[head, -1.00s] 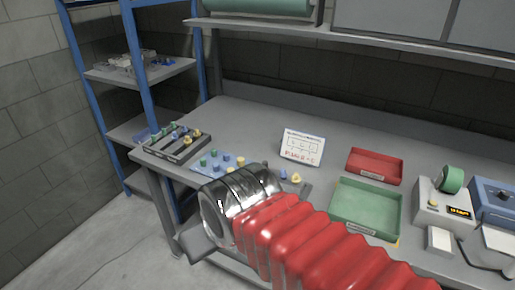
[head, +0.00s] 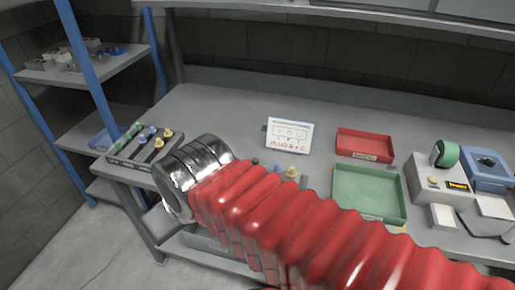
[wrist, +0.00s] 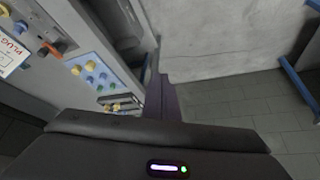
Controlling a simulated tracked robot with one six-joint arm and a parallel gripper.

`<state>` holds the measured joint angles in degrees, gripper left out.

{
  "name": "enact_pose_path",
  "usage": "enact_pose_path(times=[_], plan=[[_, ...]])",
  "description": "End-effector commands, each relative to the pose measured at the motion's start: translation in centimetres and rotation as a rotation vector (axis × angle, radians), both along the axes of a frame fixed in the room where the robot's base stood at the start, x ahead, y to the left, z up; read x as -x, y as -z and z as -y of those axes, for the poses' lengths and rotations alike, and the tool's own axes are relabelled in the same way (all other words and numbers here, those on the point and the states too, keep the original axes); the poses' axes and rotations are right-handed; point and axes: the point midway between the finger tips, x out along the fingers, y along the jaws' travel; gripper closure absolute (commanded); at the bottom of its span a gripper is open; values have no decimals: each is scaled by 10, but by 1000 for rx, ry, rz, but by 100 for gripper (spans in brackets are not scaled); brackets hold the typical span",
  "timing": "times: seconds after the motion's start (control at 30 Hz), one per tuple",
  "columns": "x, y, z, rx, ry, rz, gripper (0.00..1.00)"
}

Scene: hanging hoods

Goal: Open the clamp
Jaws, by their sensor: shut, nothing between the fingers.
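I cannot make out the clamp for certain. In the wrist view, a small dark fitting with an orange-red end (wrist: 55,48) sits on the bench near the sign and may be part of it. In the head view, my red bellows sleeve and silver wrist ring cover that part of the bench. My gripper (wrist: 160,85) shows in the wrist view as a dark body with its fingers shut and empty. It points past the bench edge toward the floor and wall, apart from the fitting. The head view hardly shows the fingers.
A plug rack (head: 145,146) stands at the bench's left end. A blue plug board (wrist: 103,75) lies near it. A sign (head: 289,135), a red tray (head: 365,146), a green tray (head: 369,193) and grey devices (head: 440,183) stand farther right. A blue-post shelf (head: 85,75) is at left.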

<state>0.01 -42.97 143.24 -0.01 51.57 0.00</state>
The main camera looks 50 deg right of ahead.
Motion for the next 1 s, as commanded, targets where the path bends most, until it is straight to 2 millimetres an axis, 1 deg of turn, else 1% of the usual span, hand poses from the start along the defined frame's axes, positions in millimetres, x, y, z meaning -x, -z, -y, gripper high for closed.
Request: enact_pose_path(times=[0.3,0.5,0.57,0.77,1.0], plan=[[-1,-1,0,0,0,-1,100],[-10,-9,8,5,-3,-31,100],[-17,-13,17,8,-5,-49,100],[-44,-30,41,8,-26,-128,100],[-80,-44,79,-12,-70,-215,100]])
